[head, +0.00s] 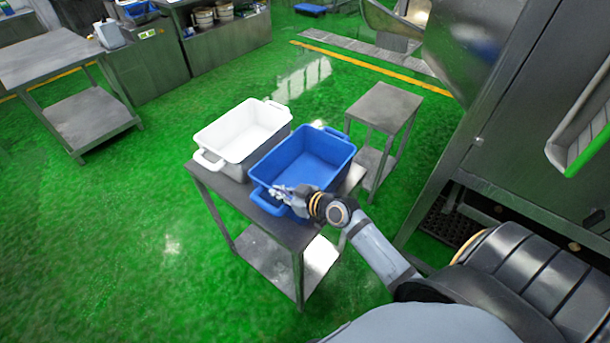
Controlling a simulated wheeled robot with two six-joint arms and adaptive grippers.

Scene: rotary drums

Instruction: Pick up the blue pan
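The blue pan (315,158) is a deep rectangular tub with a handle at each short end. It stands on a small metal table (242,213), beside a white pan. My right gripper (280,191) is at the pan's near handle (266,203), at the near end wall. The fingers overlap the handle in the picture, and they are too small to show whether they are open or closed on it. The far handle (336,131) is free. My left gripper is not in view.
The white pan (207,138) stands close to the left of the blue pan on the same table. A smaller metal table (385,104) is behind to the right. A large metal machine (500,120) fills the right side. Green floor (120,235) at left is clear.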

